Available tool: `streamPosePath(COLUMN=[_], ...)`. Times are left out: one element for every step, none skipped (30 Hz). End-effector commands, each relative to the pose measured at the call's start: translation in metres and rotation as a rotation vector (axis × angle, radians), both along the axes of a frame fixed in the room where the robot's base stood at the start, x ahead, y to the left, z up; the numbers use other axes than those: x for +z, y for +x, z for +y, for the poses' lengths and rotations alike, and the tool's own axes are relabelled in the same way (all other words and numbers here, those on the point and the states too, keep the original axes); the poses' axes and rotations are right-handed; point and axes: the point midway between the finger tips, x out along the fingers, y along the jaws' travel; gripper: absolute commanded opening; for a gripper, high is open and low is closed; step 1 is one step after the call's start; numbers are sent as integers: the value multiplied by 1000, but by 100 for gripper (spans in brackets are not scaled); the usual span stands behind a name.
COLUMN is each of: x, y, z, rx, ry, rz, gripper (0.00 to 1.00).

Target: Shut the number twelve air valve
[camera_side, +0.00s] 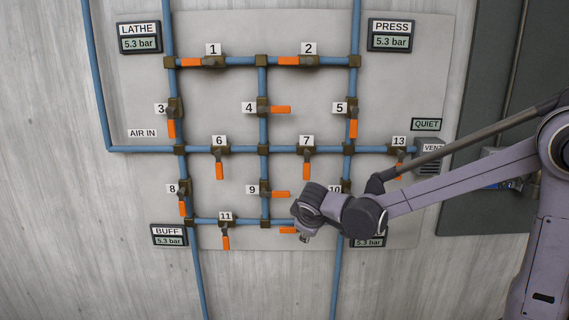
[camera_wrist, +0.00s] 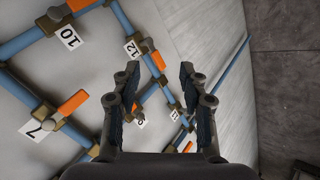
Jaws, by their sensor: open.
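The number twelve valve is mostly hidden behind my gripper (camera_side: 304,237) in the side view. Its orange handle (camera_side: 288,230) shows just left of the gripper, lying along the bottom pipe. In the wrist view the label 12 (camera_wrist: 132,49) and the orange handle (camera_wrist: 158,61) are beyond the fingers. There the handle also lies in line with its blue pipe. My gripper (camera_wrist: 157,74) is open, its two fingers apart with nothing held between them. The handle appears in the gap between the fingertips; I cannot tell how far off it is.
Valve 11 (camera_side: 225,233) is left on the same pipe, its handle down. Valve 9 (camera_side: 272,191) is above left, its handle pointing right. Valve 10's label (camera_side: 334,189) is partly covered by my arm. The BUFF display (camera_side: 169,236) reads 5.3 bar; the lower right display is partly hidden.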

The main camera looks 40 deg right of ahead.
Motion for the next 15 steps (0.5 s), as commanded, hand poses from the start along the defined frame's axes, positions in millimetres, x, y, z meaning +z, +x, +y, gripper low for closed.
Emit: streamPosePath(x=[-4,-6,-9,-11,-13,-16,-19,-22,-26,-29,-33,-37,-41,-44,-49], y=[13,20,28,35,41,49,55,60,68,73,78,84,89,93,98], z=[-1,-2,-4,-5,-6,-7,-8,-8,-9,-9,-9,-9,-9,-8,-8], rx=[2,1,-1,-3,-4,-7,-7,-9,-13,-16,-18,-22,-25,-28,-33], ry=[-42,-69,-105,-132,-158,-195,-221,-247,-283,-309,-336,-371,-398,-425,-460], rz=[5,8,12,13,15,18,19,19,21,21,21,20,19,19,17], gripper=[43,43,43,43,43,43,43,43,43,43,43,43,43,43,43])
